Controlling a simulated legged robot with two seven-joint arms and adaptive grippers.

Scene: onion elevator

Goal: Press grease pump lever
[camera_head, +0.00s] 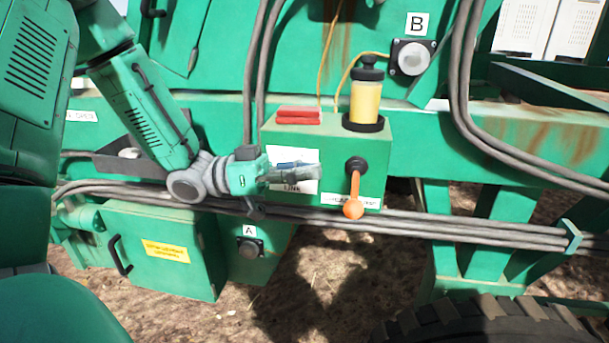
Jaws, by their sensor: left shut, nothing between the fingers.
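The grease pump is a green box (375,150) on the side of the machine. A reservoir of yellow grease (365,103) with a black cap stands on it. The orange lever (354,190) hangs down from a black pivot on the box's front and ends in a round orange knob. My left gripper (314,172) is shut and empty. It points right in front of the box's white label, left of the lever, with a gap between its fingertips and the lever. It hides part of the label. My right gripper is out of view.
Red blocks (299,115) lie on top of the box. Grey hoses (460,234) run across below it. A green cabinet (160,250) with a black handle is at lower left, beside a connector marked A (249,248). A tyre (490,322) is at lower right.

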